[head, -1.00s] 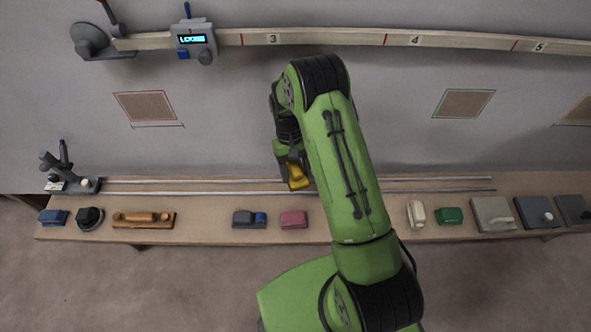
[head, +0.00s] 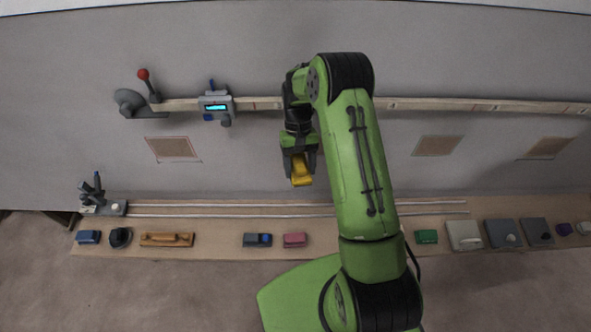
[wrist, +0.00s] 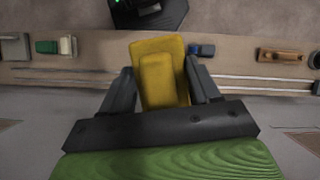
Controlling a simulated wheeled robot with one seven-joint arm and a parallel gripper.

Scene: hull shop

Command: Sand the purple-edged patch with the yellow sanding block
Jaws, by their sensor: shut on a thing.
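My gripper (head: 300,165) is shut on the yellow sanding block (head: 302,171) and holds it above the bench, in front of the grey wall. In the wrist view the yellow block (wrist: 160,72) sits between both fingers. On the wall, a tan patch with a reddish edge (head: 172,148) is left of my gripper. Two more tan patches are to the right, one nearer (head: 437,146) and one farther (head: 548,148); their edge colours are hard to read. I cannot make out a purple edge on any patch. My arm hides part of the wall.
The bench (head: 215,252) carries a blue block (head: 88,237), a wooden plane (head: 167,240), a pink block (head: 294,240), a green block (head: 426,237) and several grey pads. Two rails (head: 230,205) run along its back. A numbered wooden strip (head: 430,104) with a grey display device (head: 217,107) crosses the wall.

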